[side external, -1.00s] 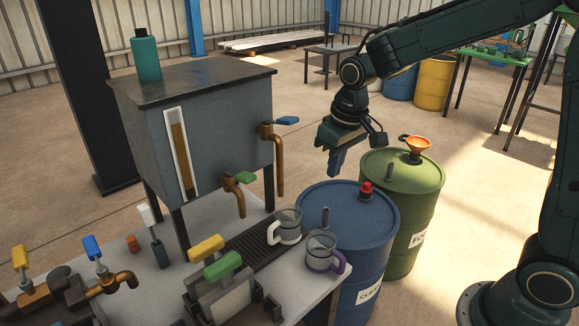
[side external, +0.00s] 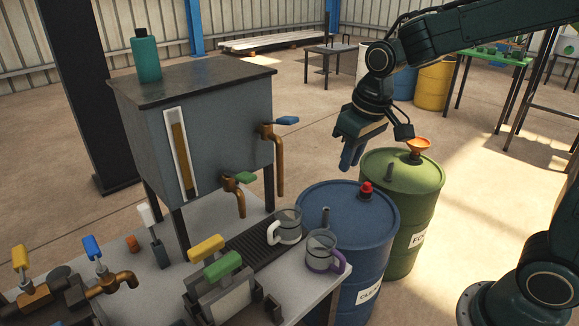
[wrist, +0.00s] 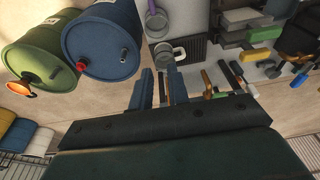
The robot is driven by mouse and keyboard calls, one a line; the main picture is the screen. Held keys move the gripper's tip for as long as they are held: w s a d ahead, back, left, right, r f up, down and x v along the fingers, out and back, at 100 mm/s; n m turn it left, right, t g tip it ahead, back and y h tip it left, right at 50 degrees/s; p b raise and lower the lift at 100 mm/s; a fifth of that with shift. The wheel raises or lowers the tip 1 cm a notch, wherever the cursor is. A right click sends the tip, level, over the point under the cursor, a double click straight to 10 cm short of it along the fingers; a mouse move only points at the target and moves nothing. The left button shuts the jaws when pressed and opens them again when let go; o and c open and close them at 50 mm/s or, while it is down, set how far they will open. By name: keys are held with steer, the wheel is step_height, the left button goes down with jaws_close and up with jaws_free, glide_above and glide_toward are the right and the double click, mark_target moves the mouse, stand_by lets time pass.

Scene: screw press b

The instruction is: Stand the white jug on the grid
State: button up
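The white jug, a clear cup with a white handle (side external: 285,227), stands upright at the right end of the dark slatted grid (side external: 243,246). I cannot tell whether its base is on the grid or just beside it. The jug (wrist: 163,54) and grid (wrist: 193,50) also show in the wrist view. My gripper (side external: 349,168) hangs in the air above and behind the blue drum, to the right of the jug and apart from it. In the wrist view its two fingers (wrist: 162,86) are spread, with nothing held between them.
A purple-handled jug (side external: 322,251) stands close to the white one near the bench edge. A grey tank (side external: 220,125) with copper taps (side external: 270,150) rises behind the grid. Green and yellow levers (side external: 220,264) stand in front. Blue (side external: 350,235) and green (side external: 405,195) drums stand right of the bench.

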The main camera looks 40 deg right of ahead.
steer(key=o, duration=0.7)
steer(key=shift+w+f, duration=0.1)
steer(key=shift+w, duration=0.2)
steer(key=o, duration=0.4)
steer(key=shift+w+f+n, duration=0.2)
steer(key=shift+w+n, duration=0.1)
steer(key=shift+w, duration=0.05)
steer(key=o, duration=0.5)
steer(key=w+f+n+y, duration=0.1)
steer(key=w, duration=0.1)
steer(key=w+f+n+y, duration=0.1)
steer(key=w+f, duration=0.1)
steer(key=w, duration=0.1)
steer(key=w+f+n+y, duration=0.1)
steer(key=w+f+n, duration=0.1)
steer(key=w, duration=0.1)
steer(key=shift+w+d+f, duration=0.15)
steer(key=shift+d, duration=0.05)
steer(key=shift+c, duration=0.2)
steer(key=w+d+f+n+y, duration=0.2)
steer(key=w+f+n+y, duration=0.1)
steer(key=w+f, duration=0.25)
steer(key=n+t+y, duration=0.1)
steer(key=n+y, duration=0.5)
glide_toward(284, 218)
steer(key=s+r, duration=0.3)
steer(key=r, duration=0.2)
steer(key=shift+s+d+f+n+t+y, duration=0.4)
steer(key=shift+s+d+f+y, duration=0.1)
steer(key=shift+s+d, duration=0.15)
